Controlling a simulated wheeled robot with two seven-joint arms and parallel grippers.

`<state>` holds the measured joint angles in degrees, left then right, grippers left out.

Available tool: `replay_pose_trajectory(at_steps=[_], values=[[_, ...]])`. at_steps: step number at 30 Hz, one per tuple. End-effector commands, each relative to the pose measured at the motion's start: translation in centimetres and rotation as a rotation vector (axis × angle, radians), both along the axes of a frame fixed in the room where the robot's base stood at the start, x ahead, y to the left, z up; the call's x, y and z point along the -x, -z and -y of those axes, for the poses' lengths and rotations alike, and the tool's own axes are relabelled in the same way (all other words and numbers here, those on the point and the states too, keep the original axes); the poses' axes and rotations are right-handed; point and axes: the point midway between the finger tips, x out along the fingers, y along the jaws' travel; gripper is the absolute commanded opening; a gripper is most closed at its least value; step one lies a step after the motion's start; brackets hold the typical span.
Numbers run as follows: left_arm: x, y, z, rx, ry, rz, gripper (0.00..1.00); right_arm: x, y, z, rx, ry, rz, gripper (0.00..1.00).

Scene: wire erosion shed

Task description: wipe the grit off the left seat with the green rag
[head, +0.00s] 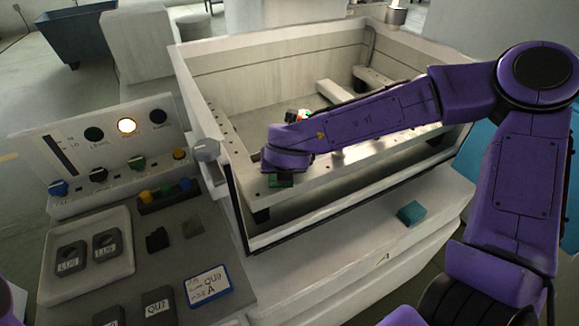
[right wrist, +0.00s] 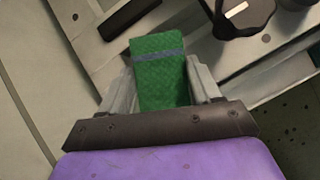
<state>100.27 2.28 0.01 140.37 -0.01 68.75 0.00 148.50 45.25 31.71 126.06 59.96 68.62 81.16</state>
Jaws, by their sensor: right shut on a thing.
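My right gripper (right wrist: 160,85) is shut on the green rag (right wrist: 158,65), a folded green block with a grey-blue stripe. In the head view the rag (head: 281,181) shows as a small green edge under my purple wrist, at the left end of the pale front rail (head: 345,160) in the machine tank. The left seat appears to be at this end of the rail, mostly hidden by my wrist and the rag. I cannot tell whether the rag touches it, and I cannot make out grit there. My left gripper is out of view.
The tank's white wall (head: 300,52) surrounds the rail. A teal block (head: 411,213) lies on the front ledge. A control panel (head: 110,150) and a tray (head: 88,222) with labelled dark pieces stand left.

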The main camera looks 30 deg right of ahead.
Motion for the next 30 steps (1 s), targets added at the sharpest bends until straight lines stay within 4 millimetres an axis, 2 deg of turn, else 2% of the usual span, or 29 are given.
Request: replay_pose_trajectory(at_steps=[10, 24, 30], values=[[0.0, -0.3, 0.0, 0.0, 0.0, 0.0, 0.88, 0.1, -0.4, -0.1, -0.001, 0.0, 0.001, 0.24], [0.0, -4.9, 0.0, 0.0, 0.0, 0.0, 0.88, 0.1, -5.9, 0.0, -0.001, 0.0, 0.001, 0.24], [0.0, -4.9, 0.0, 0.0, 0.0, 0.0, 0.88, 0.1, -6.1, 0.0, -0.001, -0.001, -0.001, 0.24]])
